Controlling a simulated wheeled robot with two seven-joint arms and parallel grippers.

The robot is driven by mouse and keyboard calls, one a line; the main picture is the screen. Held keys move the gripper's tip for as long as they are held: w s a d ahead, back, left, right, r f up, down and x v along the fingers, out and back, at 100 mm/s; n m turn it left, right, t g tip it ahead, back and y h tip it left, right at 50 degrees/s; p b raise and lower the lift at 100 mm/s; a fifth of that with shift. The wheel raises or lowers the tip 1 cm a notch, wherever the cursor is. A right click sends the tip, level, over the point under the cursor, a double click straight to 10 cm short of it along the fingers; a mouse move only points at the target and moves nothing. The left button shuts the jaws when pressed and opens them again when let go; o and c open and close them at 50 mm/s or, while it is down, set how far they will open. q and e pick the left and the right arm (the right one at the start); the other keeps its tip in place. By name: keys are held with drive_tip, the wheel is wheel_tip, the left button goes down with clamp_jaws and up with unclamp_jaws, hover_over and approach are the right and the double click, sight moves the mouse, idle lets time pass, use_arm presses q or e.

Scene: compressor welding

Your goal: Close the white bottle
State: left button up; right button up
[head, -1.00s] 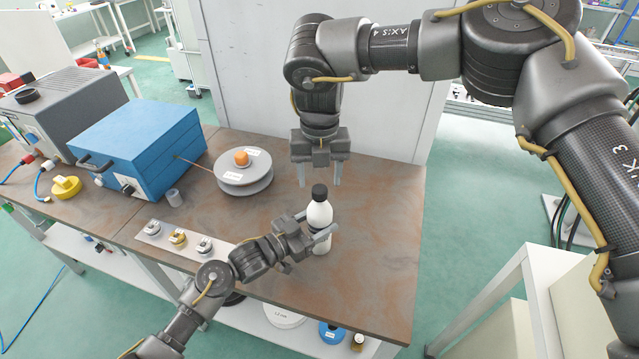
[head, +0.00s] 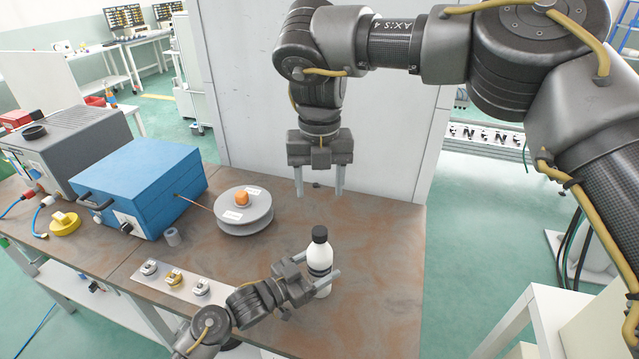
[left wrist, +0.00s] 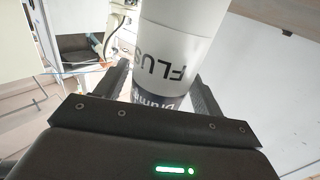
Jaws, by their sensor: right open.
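The white bottle (head: 318,261) is upright, with a black cap (head: 319,234) on its top and a dark band on its body. My left gripper (head: 319,274) has one finger on each side of the bottle's body and appears shut on it. In the left wrist view the bottle (left wrist: 180,45) fills the space between the fingers; its cap is out of that view. I cannot tell whether the bottle's base touches the table. My right gripper (head: 320,190) points down, open and empty, above and apart from the cap.
The brown table (head: 385,245) is clear to the right of the bottle. A grey spool (head: 244,222) with an orange knob is behind left. A strip (head: 188,285) with small metal parts lies left of my left gripper. A blue box (head: 140,185) stands farther left.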

use_arm(q)
drive_tip(key=shift+o, duration=1)
drive_tip(key=shift+w+r, duration=0.1)
drive_tip(key=shift+r, duration=0.1)
drive_tip(key=b+v, duration=0.2)
drive_tip(key=v, duration=0.8)
drive_tip(key=shift+s+a, duration=0.2)
drive_tip(key=shift+a, duration=0.1)
